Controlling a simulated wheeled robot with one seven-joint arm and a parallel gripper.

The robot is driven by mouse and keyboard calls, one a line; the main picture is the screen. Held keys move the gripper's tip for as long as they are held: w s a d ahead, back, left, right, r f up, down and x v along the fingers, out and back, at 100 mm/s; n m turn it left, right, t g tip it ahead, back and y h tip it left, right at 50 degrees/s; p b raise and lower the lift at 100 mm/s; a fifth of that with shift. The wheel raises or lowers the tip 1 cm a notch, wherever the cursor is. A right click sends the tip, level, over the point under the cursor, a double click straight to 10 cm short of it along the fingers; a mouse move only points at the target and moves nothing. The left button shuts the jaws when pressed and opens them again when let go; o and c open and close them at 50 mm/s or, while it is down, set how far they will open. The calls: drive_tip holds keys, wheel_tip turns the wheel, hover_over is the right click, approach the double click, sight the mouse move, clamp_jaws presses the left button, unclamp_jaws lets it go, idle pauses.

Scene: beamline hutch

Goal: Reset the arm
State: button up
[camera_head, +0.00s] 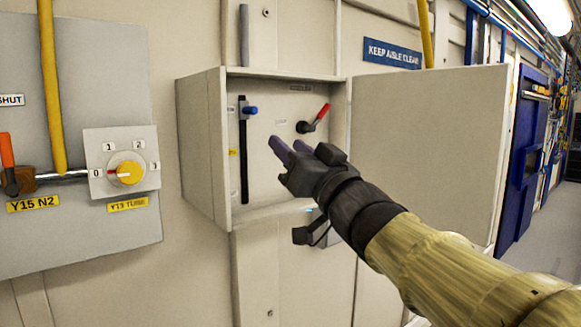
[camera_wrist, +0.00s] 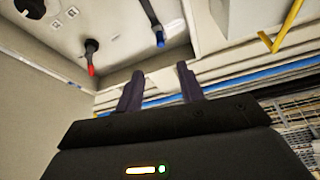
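My gripper (camera_head: 287,149) is at the end of my raised arm, in front of the open wall cabinet (camera_head: 205,150). Its two fingers are apart with nothing between them; the wrist view shows the same gap (camera_wrist: 160,88). Inside the cabinet, a red-handled lever (camera_head: 320,115) sits at the upper right and a blue knob (camera_head: 250,110) sits on a dark vertical slot at the left. In the wrist view the red handle (camera_wrist: 91,70) and the blue knob (camera_wrist: 159,39) lie beyond the fingers, touching neither.
The cabinet door (camera_head: 430,150) stands swung open to the right, beside my arm. A panel at the left carries a yellow rotary dial (camera_head: 128,172), an orange-handled valve (camera_head: 7,150) and a yellow pipe (camera_head: 50,85). An aisle opens at far right.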

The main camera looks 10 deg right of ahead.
drive_tip(key=shift+s+d+f, duration=0.2)
drive_tip(key=shift+s+d, duration=0.15)
drive_tip(key=shift+s, duration=0.05)
drive_tip(key=w+d+f+m+g+h, duration=0.1)
drive_tip(key=d+f+g+h, duration=0.15)
drive_tip(key=f, duration=0.65)
drive_tip(key=w+d+f+m+g+h, duration=0.2)
drive_tip(key=f+h, duration=0.2)
drive_tip(key=f, duration=0.6)
drive_tip(key=w+d+f+m+g+h, duration=0.1)
drive_tip(key=d+f+g+h, duration=0.15)
drive_tip(key=f, duration=0.65)
drive_tip(key=s+f+g, duration=0.5)
drive_tip(key=s+f, duration=0.4)
drive_tip(key=f, duration=0.3)
drive_tip(key=s+d+f+n+g+h+b, duration=0.1)
drive_tip(key=s+f+g, duration=0.4)
drive_tip(key=s+f, duration=0.4)
wheel_tip(320, 180, down, 3)
drive_tip(key=shift+f, duration=0.1)
drive_tip(key=shift+w+d, duration=0.1)
